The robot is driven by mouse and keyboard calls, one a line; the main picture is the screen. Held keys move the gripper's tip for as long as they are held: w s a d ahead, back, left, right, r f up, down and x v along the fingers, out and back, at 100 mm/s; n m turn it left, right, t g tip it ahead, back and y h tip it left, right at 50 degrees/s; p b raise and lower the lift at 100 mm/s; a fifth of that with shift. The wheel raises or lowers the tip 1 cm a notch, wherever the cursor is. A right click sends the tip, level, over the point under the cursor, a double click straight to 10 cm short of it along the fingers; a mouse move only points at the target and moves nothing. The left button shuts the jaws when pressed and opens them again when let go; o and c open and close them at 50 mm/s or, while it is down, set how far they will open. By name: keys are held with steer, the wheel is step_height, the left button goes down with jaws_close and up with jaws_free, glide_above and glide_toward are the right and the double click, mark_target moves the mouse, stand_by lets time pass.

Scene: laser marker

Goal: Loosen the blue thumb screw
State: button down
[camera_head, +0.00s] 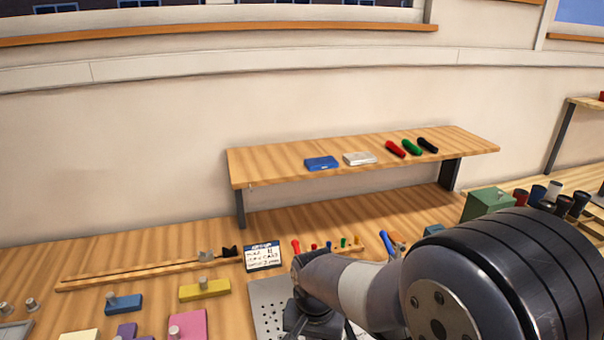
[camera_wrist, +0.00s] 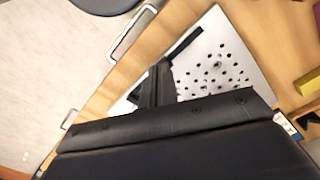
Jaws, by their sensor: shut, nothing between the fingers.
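I cannot make out a blue thumb screw for sure in either view. In the head view, a blue block (camera_head: 124,303) with a pale round knob lies on the workbench at lower left. My gripper (camera_wrist: 160,72) is shut and empty in the wrist view, over the edge of a perforated metal plate (camera_wrist: 238,62). The plate also shows in the head view (camera_head: 265,300), partly hidden by my arm. A dark bar (camera_wrist: 184,45) lies across the plate's edge near my fingers.
A yellow block (camera_head: 205,289) and a pink block (camera_head: 188,325) with knobs lie left of the plate. A small card (camera_head: 263,256) stands behind it. A raised wooden shelf (camera_head: 290,166) spans the back. A green box (camera_head: 487,203) and dark cups stand at right.

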step_height(320, 180, down, 4)
steer(key=shift+r+b, duration=0.2)
steer(key=shift+b, duration=0.75)
steer(key=shift+w+d, duration=0.25)
steer(key=shift+w, duration=0.3)
steer(key=shift+s+d+p, duration=0.1)
steer(key=shift+d+p, duration=0.2)
steer(key=shift+p, duration=0.05)
stand_by(0.7)
steer(key=shift+s, duration=0.1)
steer(key=shift+s+r, duration=0.15)
steer(key=shift+s, duration=0.15)
step_height(320, 180, up, 6)
steer(key=p, duration=0.5)
steer(key=shift+a, duration=0.1)
